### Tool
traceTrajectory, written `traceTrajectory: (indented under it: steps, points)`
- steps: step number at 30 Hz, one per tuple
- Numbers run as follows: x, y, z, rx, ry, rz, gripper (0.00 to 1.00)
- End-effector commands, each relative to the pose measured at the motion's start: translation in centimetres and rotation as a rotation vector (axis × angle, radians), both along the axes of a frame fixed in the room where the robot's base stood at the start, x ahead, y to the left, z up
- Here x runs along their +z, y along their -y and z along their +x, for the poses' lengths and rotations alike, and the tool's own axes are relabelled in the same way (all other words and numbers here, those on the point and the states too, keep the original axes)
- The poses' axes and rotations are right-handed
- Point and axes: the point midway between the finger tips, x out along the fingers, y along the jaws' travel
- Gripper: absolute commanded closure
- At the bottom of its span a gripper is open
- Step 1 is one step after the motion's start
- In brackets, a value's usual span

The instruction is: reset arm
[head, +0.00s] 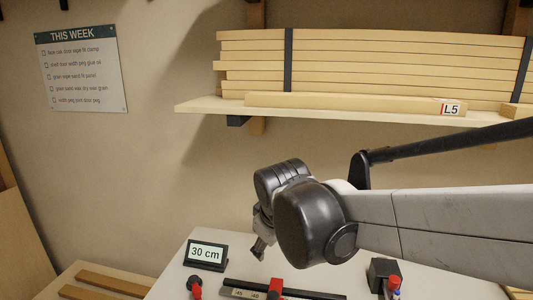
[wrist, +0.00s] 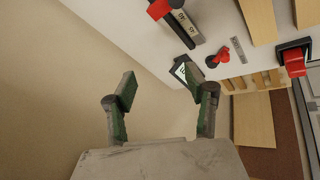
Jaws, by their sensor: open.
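My gripper (wrist: 160,92) is open and empty in the wrist view, its two fingers spread apart in front of the wall. In the head view my gripper (head: 259,248) hangs small at the end of my arm, above the back of the white bench (head: 205,281). The arm reaches in from the right. Nothing is between the fingers, and the gripper appears clear of the bench top.
A display reading 30 cm (head: 205,254) stands on the bench, left of the gripper. A black bar with a red clamp (head: 275,288), a red knob (head: 195,287) and a black block with a red part (head: 384,275) are nearby. A shelf of boards (head: 370,70) is above.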

Motion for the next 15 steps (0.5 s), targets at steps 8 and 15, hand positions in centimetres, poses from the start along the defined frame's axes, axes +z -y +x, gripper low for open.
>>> traceTrajectory:
  steps: [8,15]
  points:
    - [0.1,8.4,-5.3,-0.247,0.016,0.123,0.51]
    - [-1.2,13.9,-10.4,-0.456,0.039,0.230,0.51]
